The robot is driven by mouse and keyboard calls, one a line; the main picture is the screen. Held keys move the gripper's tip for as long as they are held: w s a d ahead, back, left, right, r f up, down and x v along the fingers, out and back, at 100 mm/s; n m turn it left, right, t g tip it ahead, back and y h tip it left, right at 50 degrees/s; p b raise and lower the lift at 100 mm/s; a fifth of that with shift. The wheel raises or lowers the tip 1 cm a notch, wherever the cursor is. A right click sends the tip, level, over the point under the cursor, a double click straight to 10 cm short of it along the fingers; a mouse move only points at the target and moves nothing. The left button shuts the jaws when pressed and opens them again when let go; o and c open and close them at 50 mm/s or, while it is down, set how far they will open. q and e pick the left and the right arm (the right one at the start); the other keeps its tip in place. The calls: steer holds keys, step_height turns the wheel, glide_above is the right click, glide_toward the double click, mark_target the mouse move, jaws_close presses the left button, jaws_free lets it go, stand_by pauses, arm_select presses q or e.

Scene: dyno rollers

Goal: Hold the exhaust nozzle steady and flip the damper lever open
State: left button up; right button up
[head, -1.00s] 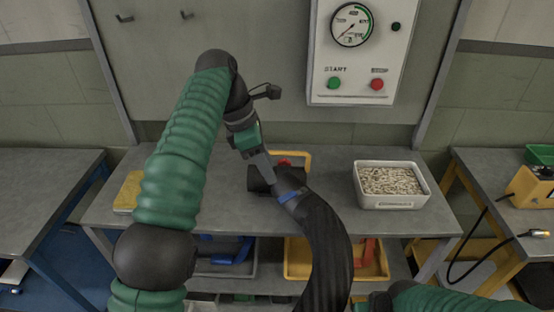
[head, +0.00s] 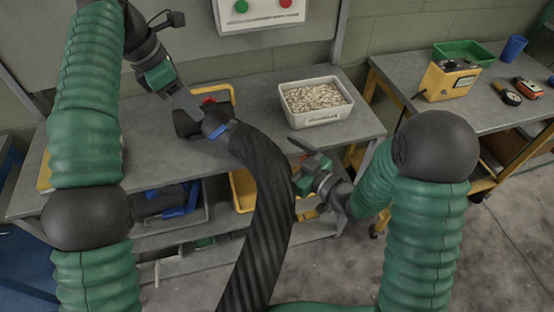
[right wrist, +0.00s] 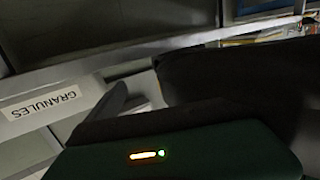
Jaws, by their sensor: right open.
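The exhaust nozzle (head: 186,124) is a dark flared piece on the end of a thick black ribbed hose (head: 262,200). It lies over the grey bench with its mouth to the left. A blue part (head: 219,131) sits at its neck; I cannot tell whether this is the damper lever. My left gripper (head: 194,110) reaches down to the nozzle from the upper left, its fingertips at or very near it. Its jaw gap cannot be made out. My right gripper (head: 296,160) is open and empty, just right of the hose at the bench's front edge.
A white tub of granules (head: 316,112) stands on the bench right of the nozzle. A yellow frame with a red part (head: 210,99) is behind the nozzle. Bins sit on the shelf below. A side bench at right holds a yellow box (head: 447,82).

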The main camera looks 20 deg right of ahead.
mark_target(228, 132)
steer(key=w+a, duration=0.3)
steer(key=a, duration=0.1)
steer(key=w+a+y, duration=0.1)
steer(key=w+a, duration=0.3)
steer(key=w+a+y, duration=0.1)
steer(key=w+a, duration=0.3)
steer(key=shift+w+r+n, duration=0.1)
steer(key=shift+r+n, duration=0.2)
steer(key=shift+n, duration=0.1)
